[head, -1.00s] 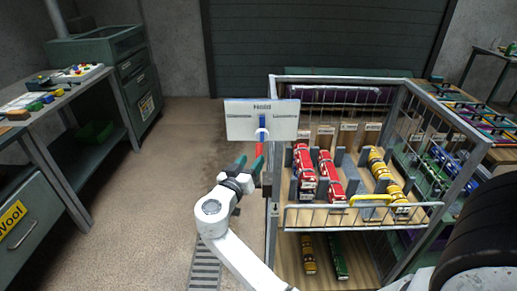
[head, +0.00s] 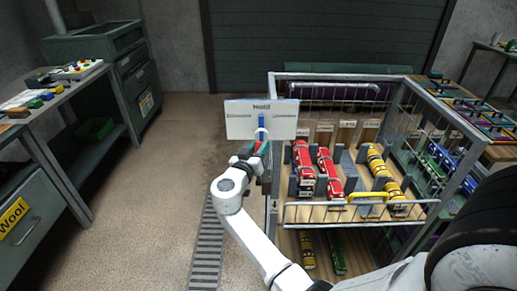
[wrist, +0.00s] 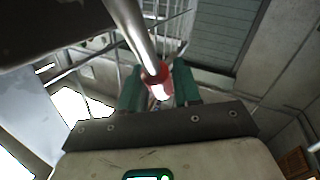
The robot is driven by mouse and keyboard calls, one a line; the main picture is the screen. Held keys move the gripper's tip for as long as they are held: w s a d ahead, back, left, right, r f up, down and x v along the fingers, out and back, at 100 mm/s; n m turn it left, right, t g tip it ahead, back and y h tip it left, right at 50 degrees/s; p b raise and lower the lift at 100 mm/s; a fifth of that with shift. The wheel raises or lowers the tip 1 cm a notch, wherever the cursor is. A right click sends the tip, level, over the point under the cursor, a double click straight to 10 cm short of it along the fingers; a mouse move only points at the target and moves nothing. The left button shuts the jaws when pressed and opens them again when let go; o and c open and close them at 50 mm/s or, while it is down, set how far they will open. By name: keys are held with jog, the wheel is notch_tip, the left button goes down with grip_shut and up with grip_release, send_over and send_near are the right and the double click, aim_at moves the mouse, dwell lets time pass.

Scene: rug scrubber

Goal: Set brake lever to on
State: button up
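The brake lever (head: 262,123) stands in front of a white sign (head: 240,118) marked "Hold", which has a smaller unreadable label on each side. The lever's upper part shows blue and white. In the wrist view, a metal rod with a red end (wrist: 160,76) reaches between the two green fingers of my gripper (wrist: 158,88). The fingers are apart, one on each side of the red end; firm contact does not show. In the head view my gripper (head: 256,149) is just below the sign and partly hides the lever's lower part.
A metal-framed cart (head: 340,76) stands right of the lever, with red and yellow toy vehicles on its upper shelf. A workbench (head: 50,105) is at the left. A floor grating (head: 207,245) runs below my arm. The floor between bench and cart is clear.

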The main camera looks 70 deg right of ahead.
grip_shut()
